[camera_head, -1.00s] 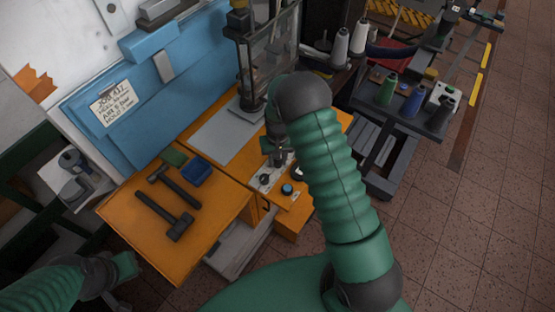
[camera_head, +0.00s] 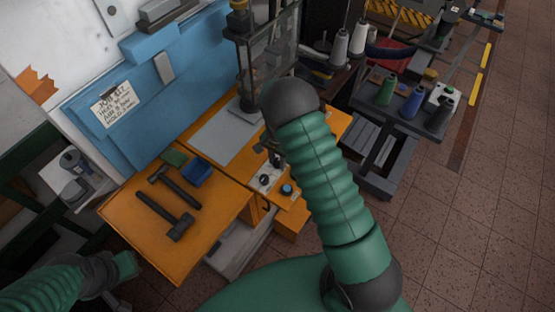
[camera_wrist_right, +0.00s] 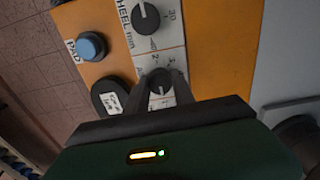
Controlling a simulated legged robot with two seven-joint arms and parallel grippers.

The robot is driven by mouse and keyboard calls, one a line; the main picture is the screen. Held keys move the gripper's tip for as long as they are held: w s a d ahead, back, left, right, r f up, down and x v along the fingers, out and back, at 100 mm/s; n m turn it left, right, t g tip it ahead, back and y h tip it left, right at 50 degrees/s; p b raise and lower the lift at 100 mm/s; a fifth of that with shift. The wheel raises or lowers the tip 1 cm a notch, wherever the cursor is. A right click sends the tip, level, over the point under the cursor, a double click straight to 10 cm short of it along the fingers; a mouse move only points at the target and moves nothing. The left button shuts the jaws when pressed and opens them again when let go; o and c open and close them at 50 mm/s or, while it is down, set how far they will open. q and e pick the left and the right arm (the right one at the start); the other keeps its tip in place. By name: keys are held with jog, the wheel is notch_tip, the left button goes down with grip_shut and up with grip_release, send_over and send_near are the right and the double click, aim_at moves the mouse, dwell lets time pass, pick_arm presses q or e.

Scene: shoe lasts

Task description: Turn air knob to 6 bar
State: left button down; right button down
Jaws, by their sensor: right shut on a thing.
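The dark round air knob (camera_wrist_right: 160,82) sits on the pale scale strip, between the fingertips of my right gripper (camera_wrist_right: 163,86) in the right wrist view. The gripper is shut on it. Some scale marks show around the knob, but its label and pointer reading are not clear.
A blue button (camera_wrist_right: 90,46) marked PAD and a dark oval part (camera_wrist_right: 108,97) with a white label lie beside the knobs. Hammers (camera_head: 170,215) and a blue tray (camera_head: 197,172) rest on the orange bench (camera_head: 205,240). A thread-spool rack (camera_head: 410,110) stands right.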

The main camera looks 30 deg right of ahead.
aim_at(277, 161)
jog(key=shift+w+d+r+m, duration=0.1)
jog(key=shift+w+r+m, duration=0.1)
jog(key=shift+w+m, duration=0.1)
jog(key=c, duration=1.4)
grip_release()
jog(key=o, duration=0.3)
jog(key=shift+s+f, duration=0.1)
jog(key=shift+s, duration=0.05)
jog(key=shift+o, duration=0.2)
notch_tip(277, 161, up, 17)
jog(key=b, duration=0.1)
jog(key=shift+f, duration=0.15)
